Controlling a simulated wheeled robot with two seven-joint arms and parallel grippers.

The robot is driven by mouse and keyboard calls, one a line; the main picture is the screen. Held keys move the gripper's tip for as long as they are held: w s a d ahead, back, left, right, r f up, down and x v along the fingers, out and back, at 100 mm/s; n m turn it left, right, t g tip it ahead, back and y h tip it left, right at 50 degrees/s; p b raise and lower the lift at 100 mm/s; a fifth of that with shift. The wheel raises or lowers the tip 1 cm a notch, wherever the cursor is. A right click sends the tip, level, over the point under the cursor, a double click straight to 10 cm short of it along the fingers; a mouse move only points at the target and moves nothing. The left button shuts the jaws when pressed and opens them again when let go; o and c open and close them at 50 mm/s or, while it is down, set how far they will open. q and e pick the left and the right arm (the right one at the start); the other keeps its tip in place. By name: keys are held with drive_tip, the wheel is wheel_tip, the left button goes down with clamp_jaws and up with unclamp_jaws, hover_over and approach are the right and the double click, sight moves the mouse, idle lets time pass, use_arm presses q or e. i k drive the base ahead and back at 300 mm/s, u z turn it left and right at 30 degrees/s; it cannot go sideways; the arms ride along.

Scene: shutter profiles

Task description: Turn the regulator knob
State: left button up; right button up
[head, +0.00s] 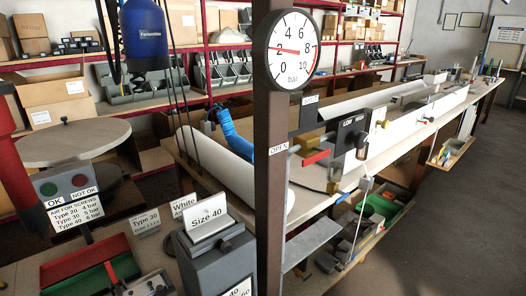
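The regulator is a dark box (346,134) marked LOW and HIGH, mounted to the right of the brown post. A small knob (361,141) shows on its face; its exact setting is too small to read. A red lever (316,157) sticks out just left of and below the regulator, near an OPEN label (279,148). Neither of my grippers shows in the head view.
The brown post (271,190) stands upright in front of the long workbench (400,150). A grey box with a Size 40 card (208,212) stands at the front. An OK / NOT OK button panel (65,186) and red tray (85,262) are left. Floor (450,230) at right is clear.

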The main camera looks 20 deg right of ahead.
sight(360, 140)
drive_tip(key=z, duration=1.25)
